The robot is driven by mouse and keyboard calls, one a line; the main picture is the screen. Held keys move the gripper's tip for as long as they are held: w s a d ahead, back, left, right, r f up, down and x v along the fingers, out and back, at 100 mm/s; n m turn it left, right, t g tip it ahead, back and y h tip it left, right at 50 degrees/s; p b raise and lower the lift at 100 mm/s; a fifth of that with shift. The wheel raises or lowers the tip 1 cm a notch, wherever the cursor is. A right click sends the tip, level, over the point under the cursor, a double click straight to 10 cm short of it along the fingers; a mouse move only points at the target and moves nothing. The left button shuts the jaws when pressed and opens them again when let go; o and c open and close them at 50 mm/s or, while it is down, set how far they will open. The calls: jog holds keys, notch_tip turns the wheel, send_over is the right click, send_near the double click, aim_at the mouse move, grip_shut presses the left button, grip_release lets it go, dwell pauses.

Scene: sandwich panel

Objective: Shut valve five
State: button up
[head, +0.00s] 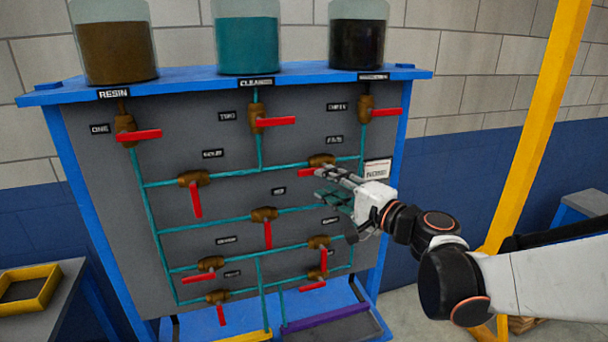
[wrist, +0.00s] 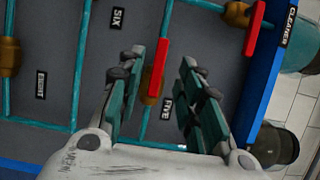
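Valve five has a brown body (head: 322,160) on a teal pipe in the head view, under the FIVE label (head: 335,139). Its red handle (head: 308,172) points left, roughly along the pipe. My gripper (head: 322,185) reaches in from the right, in front of the panel near this valve. In the wrist view the red handle (wrist: 158,67) shows between the two spread fingers of my gripper (wrist: 161,58), with a gap on each side. The brown body (wrist: 150,95) is partly hidden behind the handle. The FIVE label (wrist: 167,108) is beside it. The gripper is open and holds nothing.
The grey panel (head: 110,215) carries several other red-handled valves close by. Valve six (head: 264,214) is below left. Jars of resin (head: 113,50), cleaner (head: 247,45) and a dark liquid (head: 357,42) stand on top. A yellow post (head: 540,120) rises at right.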

aim_at(309, 173)
jog(key=b+x, duration=0.1)
jog(key=x, duration=0.6)
jog(key=shift+w+a, duration=0.25)
jog(key=shift+w, duration=0.1)
grip_shut()
